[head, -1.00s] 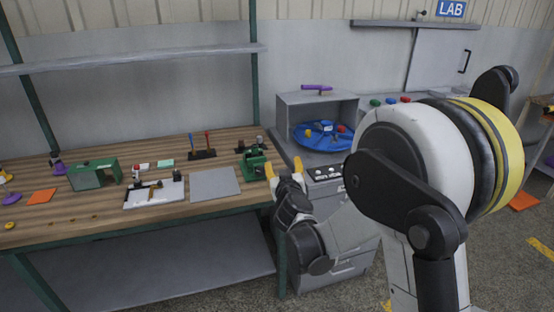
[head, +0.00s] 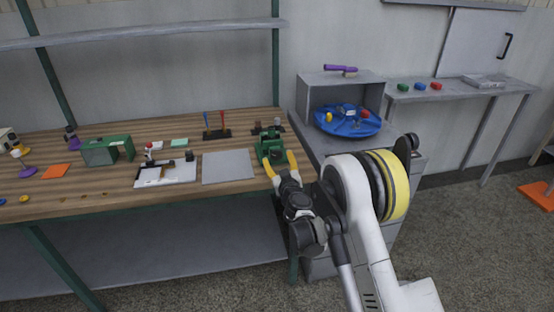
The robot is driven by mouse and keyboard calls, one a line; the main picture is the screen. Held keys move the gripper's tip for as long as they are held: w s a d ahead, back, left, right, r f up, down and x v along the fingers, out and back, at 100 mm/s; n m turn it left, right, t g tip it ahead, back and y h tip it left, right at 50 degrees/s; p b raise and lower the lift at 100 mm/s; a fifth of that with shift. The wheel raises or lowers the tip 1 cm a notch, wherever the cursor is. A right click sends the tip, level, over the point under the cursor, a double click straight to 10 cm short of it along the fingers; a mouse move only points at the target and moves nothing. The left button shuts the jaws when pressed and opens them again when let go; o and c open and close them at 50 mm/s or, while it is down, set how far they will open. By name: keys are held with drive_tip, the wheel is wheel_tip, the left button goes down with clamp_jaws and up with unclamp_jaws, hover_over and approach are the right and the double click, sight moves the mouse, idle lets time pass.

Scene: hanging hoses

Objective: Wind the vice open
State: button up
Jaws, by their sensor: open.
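The vice (head: 270,147) is a green block-like tool at the right end of the wooden workbench, near its front edge. My gripper (head: 280,162) has yellow fingers spread apart, one to each side of the vice's near end. The fingers are open and I cannot tell whether they touch the vice. The vice's handle and the gap between its jaws are too small or too hidden to make out.
The workbench (head: 110,190) holds a grey mat (head: 227,167), a white tray (head: 165,175), a screwdriver rack (head: 215,134) and a green housing (head: 100,151). A grey cabinet with a blue turntable (head: 347,121) stands to the right.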

sight(276, 155)
drive_tip(key=shift+x, duration=1.4)
drive_tip(key=c, duration=1.2)
drive_tip(key=shift+n, duration=0.3)
